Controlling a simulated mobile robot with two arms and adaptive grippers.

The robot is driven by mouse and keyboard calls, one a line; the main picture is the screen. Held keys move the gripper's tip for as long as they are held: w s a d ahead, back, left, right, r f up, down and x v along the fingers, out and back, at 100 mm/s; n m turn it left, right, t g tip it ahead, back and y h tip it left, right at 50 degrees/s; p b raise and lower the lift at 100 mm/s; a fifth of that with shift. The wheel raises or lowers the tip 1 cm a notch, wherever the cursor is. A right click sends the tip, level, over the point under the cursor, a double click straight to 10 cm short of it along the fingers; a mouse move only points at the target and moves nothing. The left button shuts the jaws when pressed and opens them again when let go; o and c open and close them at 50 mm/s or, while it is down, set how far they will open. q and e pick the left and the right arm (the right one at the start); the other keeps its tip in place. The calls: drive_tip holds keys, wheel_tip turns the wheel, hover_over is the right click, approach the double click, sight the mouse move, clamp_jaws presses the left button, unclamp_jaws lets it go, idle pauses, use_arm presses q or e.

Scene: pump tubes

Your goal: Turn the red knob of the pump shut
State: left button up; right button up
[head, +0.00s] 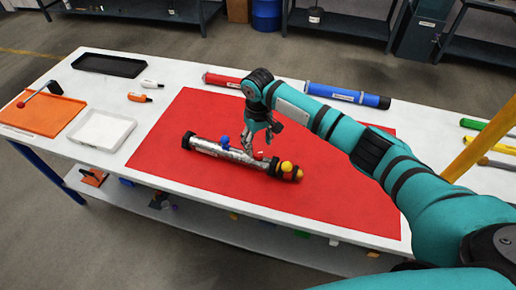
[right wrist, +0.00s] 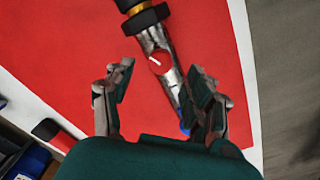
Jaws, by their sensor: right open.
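The pump (head: 213,150) is a silvery tube with black ends, lying slantwise on the red mat (head: 340,190). It carries a blue knob (head: 225,141), a small red knob (head: 258,156) and yellow parts at its right end. My right gripper (head: 262,141) points down over the pump near the red knob. In the right wrist view the gripper (right wrist: 161,70) is open, and the round red knob (right wrist: 160,62) with a white mark shows between the fingertips. I see no contact with the knob. The right finger overlaps the tube in that view. My left gripper is not in view.
A red tube (head: 222,81) and a blue tube (head: 345,94) lie behind the mat. An orange tray (head: 45,112), a white tray (head: 102,128), a black tray (head: 108,64) and two small bottles are on the left. The mat around the pump is clear.

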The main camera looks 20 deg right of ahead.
sight(258, 153)
drive_tip(key=shift+f, duration=2.2)
drive_tip(key=shift+c, duration=0.2)
clamp_jaws()
